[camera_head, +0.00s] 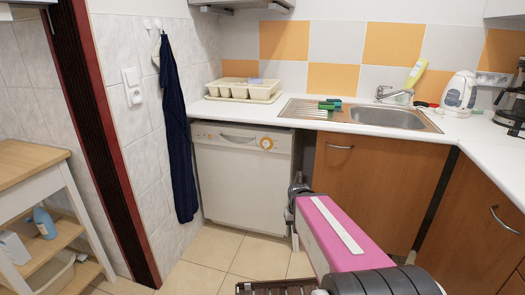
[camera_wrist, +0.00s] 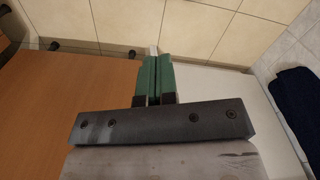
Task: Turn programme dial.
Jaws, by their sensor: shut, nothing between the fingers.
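The programme dial (camera_head: 267,143) is a round yellow-orange knob with a pale centre. It sits at the upper right of the front panel of a white dishwasher (camera_head: 240,185), whose door looks closed. My gripper (camera_head: 295,241) hangs low by the dishwasher's right edge, below and right of the dial in the head view, and is mostly hidden by my pink arm. In the wrist view my gripper (camera_wrist: 153,58) has its green fingers together and empty, pointing toward the floor. The dial is not visible in the wrist view.
A wooden cabinet door (camera_head: 345,200) adjoins the dishwasher on the right. The worktop above holds a dish rack (camera_head: 245,90), sink (camera_head: 385,118) and kettle (camera_head: 459,95). A dark blue towel (camera_head: 176,130) hangs at left. The tiled floor (camera_head: 215,270) before the dishwasher is clear.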

